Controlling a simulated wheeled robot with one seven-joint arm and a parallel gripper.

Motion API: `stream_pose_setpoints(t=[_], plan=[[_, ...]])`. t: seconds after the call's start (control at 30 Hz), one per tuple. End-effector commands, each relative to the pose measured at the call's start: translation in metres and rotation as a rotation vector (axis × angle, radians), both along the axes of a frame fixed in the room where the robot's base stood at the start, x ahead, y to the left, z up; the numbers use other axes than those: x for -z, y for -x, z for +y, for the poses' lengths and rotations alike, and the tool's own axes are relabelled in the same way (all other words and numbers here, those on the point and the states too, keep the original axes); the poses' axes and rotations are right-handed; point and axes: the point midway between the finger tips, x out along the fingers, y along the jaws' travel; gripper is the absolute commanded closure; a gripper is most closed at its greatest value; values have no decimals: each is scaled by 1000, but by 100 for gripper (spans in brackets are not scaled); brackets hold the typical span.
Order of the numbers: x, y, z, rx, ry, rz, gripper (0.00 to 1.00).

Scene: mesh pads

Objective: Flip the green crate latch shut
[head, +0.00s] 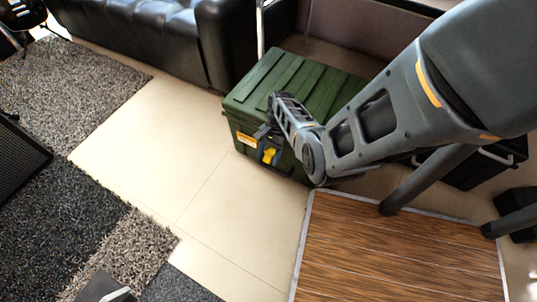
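The green crate (262,88) stands on the tiled floor with its ribbed lid down. A yellow and dark latch (268,156) is on its front face, beside a yellow label (245,139). My gripper (265,133) reaches down over the crate's front edge, just above the latch. Its fingers look dark and small here, so I cannot tell whether they are open or shut, or whether they touch the latch. My arm covers the right part of the crate.
A black leather sofa (150,30) stands behind and left of the crate. Grey rugs (75,85) lie at left. A wooden board (390,260) lies at front right, near dark legs. Bare floor (180,150) is clear left of the crate.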

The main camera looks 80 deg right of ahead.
Motion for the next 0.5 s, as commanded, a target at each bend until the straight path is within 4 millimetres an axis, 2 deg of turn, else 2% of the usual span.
stream_pose_setpoints(t=[0.27,0.5], plan=[[-7,0,-3,0,2,0,43],[-43,4,-17,1,3,0,43]])
